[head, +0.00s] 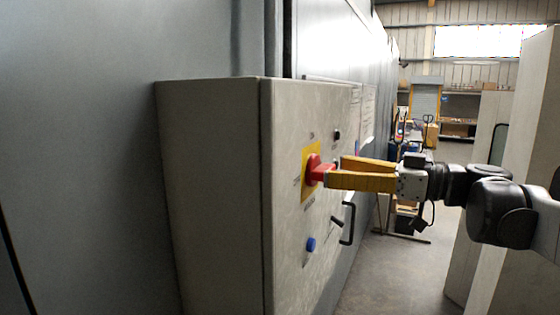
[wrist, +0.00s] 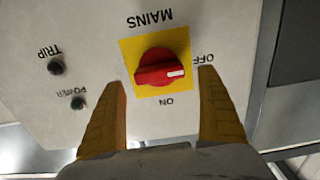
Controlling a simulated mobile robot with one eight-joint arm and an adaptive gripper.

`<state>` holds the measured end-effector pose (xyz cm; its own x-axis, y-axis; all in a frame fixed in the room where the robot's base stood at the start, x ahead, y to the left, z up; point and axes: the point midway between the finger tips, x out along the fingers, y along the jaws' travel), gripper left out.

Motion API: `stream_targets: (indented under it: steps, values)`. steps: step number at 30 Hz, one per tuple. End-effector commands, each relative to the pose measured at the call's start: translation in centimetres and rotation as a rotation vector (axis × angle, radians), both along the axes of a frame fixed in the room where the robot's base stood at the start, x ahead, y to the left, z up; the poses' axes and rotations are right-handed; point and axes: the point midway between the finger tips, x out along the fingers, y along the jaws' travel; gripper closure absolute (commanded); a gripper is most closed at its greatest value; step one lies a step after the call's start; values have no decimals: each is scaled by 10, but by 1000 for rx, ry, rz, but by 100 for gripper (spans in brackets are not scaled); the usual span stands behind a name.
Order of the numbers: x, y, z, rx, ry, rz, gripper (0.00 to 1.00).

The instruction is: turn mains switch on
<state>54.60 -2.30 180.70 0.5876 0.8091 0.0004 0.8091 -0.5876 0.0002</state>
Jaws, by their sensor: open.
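The mains switch is a red rotary knob (head: 313,171) on a yellow plate (head: 306,188), on the front of a grey control cabinet (head: 285,230). In the wrist view the knob (wrist: 155,70) has a white mark pointing right, toward the OFF label (wrist: 203,60). The ON label (wrist: 166,101) is below it, and the lettering appears upside down. My gripper (head: 335,171) is open, its yellow fingers pointing at the knob. In the wrist view the fingertips (wrist: 162,79) lie left and right of the knob, with gaps between. Contact cannot be told from the head view.
A TRIP lamp (wrist: 56,67) and a POWER lamp (wrist: 78,103) are on the panel. A blue button (head: 311,244) and a black handle (head: 348,223) sit below the switch. A pale panel (head: 500,255) stands at right, with open floor (head: 400,275) between.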

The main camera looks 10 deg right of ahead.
Motion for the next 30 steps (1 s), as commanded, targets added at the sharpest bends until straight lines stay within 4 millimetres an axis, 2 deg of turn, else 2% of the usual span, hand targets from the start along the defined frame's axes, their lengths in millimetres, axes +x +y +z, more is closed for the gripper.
stream_targets:
  steps: [1, 6, 16, 17, 21, 22, 30]
  values:
    - [4, 8, 2, 0, 0, 4, 14]
    - [15, 22, 1, 1, 1, 1, 14]
    - [18, 25, 0, 0, 1, -1, 14]
    - [18, 25, 0, 0, 1, -1, 19]
    - [18, 25, 0, 0, 1, 0, 62]
    - [18, 25, 0, 0, 1, 0, 67]
    - [18, 25, 0, 9, 14, 0, 67]
